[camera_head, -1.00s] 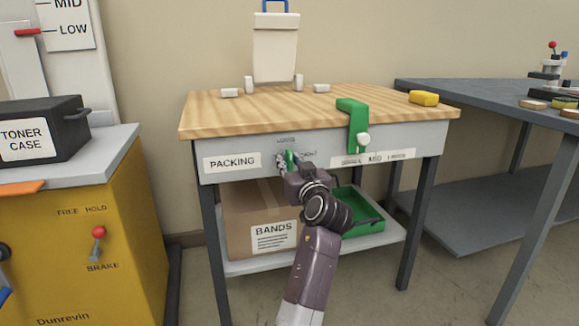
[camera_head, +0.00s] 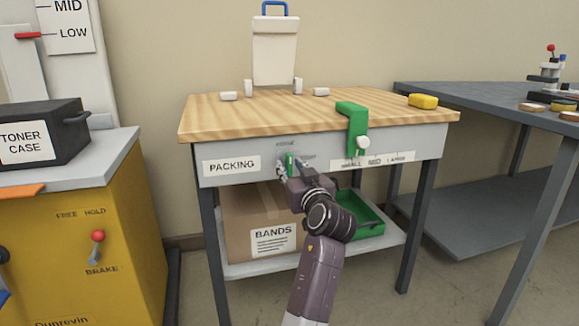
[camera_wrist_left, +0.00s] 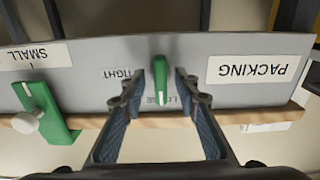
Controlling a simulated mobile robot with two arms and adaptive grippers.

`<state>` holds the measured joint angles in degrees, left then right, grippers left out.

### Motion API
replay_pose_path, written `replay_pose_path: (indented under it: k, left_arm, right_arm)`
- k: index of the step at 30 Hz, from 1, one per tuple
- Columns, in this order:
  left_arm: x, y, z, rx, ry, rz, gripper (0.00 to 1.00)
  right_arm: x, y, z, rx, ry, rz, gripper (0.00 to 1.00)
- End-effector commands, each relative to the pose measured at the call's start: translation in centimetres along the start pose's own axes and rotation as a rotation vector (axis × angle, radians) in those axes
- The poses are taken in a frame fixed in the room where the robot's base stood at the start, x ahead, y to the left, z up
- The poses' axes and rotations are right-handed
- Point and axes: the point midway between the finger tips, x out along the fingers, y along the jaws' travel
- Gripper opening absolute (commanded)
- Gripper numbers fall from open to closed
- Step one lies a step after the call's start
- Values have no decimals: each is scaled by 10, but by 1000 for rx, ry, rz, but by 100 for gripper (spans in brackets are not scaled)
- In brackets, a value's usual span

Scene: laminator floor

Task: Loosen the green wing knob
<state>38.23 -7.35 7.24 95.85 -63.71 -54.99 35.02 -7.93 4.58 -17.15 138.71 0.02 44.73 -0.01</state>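The green wing knob (camera_head: 290,160) is on the grey front of the packing table, right of the PACKING label. In the left wrist view, which is upside down, the knob (camera_wrist_left: 161,78) stands upright across the panel. Its white mark points toward the partly hidden LOOSE lettering (camera_wrist_left: 172,99); the TIGHT lettering (camera_wrist_left: 123,74) is to one side. My left gripper (camera_head: 294,171) is at the knob. Its fingers (camera_wrist_left: 161,84) are on either side of the knob with visible gaps, so it is open. My right gripper is out of view.
A green clamp (camera_head: 351,120) with a white knob (camera_head: 363,143) sits on the table edge to the right, above a size scale. Below are a BANDS box (camera_head: 245,215) and a green tray (camera_head: 371,227). A yellow block (camera_head: 423,101) lies on the tabletop.

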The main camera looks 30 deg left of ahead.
Motion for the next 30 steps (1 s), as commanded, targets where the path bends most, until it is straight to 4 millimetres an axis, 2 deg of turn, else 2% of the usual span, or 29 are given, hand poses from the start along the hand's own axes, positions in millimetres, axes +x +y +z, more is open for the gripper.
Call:
replay_pose_path:
  k: [6,12,30]
  left_arm:
    - [-38,0,1,-2,-3,1,29]
    - [-58,0,1,-1,-3,0,29]
    - [-60,2,0,4,6,12,29]
  right_arm:
    - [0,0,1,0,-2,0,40]
    - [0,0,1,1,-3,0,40]
    - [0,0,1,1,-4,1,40]
